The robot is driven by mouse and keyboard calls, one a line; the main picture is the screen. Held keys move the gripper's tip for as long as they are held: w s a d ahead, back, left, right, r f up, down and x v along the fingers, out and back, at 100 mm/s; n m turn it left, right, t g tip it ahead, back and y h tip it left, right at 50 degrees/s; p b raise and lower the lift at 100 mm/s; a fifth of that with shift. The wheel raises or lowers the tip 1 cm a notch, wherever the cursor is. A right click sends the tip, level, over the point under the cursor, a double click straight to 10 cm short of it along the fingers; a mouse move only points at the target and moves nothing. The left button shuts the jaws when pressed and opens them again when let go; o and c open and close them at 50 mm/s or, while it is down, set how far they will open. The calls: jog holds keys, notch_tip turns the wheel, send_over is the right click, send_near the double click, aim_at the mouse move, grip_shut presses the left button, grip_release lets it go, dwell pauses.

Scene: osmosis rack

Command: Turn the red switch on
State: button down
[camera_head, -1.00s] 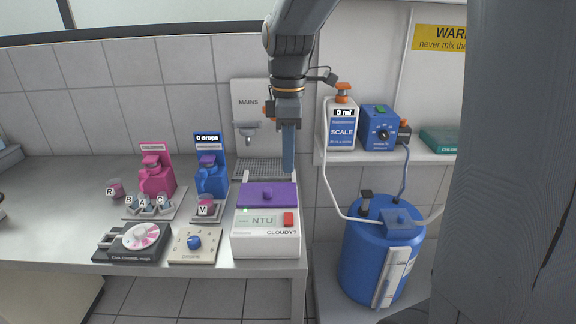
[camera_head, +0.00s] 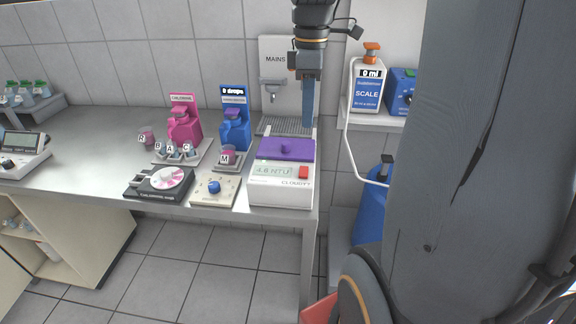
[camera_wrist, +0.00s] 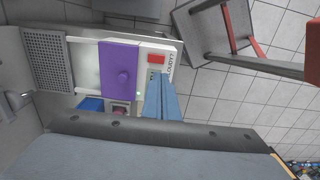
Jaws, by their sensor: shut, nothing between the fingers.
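The red switch (camera_head: 303,172) is a small red block on the front right of a white turbidity meter (camera_head: 281,195) with a purple lid (camera_head: 286,149). The meter's display seems to read 4.8 NTU. In the wrist view the red switch (camera_wrist: 157,58) lies just beyond my fingertips and is in plain sight. My gripper (camera_head: 308,126) has long blue fingers pointing down, shut and empty, behind and above the switch in the head view. In the wrist view my gripper (camera_wrist: 158,78) partly covers the meter's front panel. I cannot judge its height over the meter.
A blue drop dispenser (camera_head: 235,133), a pink chlorine dispenser (camera_head: 185,128), a knob box (camera_head: 214,187) and a black dial device (camera_head: 160,183) stand left of the meter. A shelf (camera_head: 375,121) with a scale bottle (camera_head: 367,88) is at right. A blue drum (camera_head: 371,225) stands below.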

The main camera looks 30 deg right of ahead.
jog(key=shift+s, duration=0.1)
jog(key=shift+a+f, duration=0.1)
jog(key=p, duration=0.3)
send_near(305, 174)
notch_tip(305, 174, down, 6)
jog(key=shift+f, duration=0.2)
dwell(0.5)
